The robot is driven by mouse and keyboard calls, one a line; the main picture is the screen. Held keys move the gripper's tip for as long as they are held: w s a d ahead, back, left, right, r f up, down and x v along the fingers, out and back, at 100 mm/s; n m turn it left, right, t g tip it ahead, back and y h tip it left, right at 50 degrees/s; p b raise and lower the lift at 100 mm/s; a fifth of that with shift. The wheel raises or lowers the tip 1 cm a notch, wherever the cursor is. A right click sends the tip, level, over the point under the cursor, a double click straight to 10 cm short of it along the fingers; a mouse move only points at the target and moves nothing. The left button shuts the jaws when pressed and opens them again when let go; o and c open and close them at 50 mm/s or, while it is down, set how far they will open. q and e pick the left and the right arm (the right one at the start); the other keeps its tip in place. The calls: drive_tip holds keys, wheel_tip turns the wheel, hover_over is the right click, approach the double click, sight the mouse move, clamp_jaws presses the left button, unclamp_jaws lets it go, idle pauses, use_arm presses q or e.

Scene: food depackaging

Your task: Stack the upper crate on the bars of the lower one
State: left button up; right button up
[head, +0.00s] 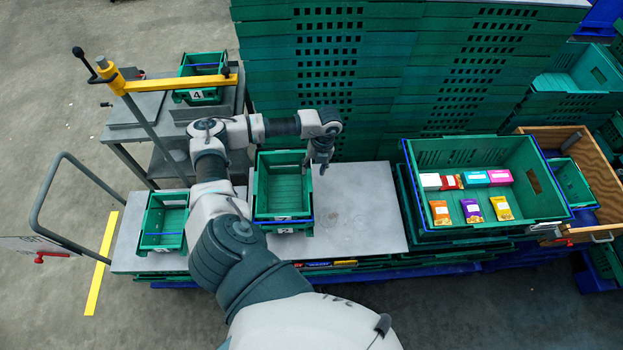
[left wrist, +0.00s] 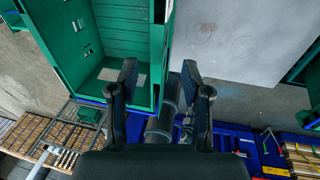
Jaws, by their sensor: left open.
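Two green crates stand one over the other on the grey table in the head view. My left gripper (head: 321,170) points down at the upper crate's right wall. In the left wrist view my left gripper (left wrist: 160,82) is open, one finger on each side of the line of a crate wall (left wrist: 158,45). I cannot tell whether it touches. My right gripper is out of view.
A smaller green crate (head: 164,222) stands left on the table (head: 360,205), which is bare right of the stack. A large green crate (head: 470,152) with several colored packets is further right. Tall crate stacks (head: 400,70) rise behind. A yellow-armed post (head: 150,135) stands left.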

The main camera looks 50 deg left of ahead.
use_arm(q)
drive_tip(key=v, duration=0.3)
drive_tip(key=shift+w+a+r, duration=0.1)
drive_tip(key=shift+a+r, duration=0.1)
drive_tip(key=shift+r, duration=0.15)
drive_tip(key=shift+d, duration=0.15)
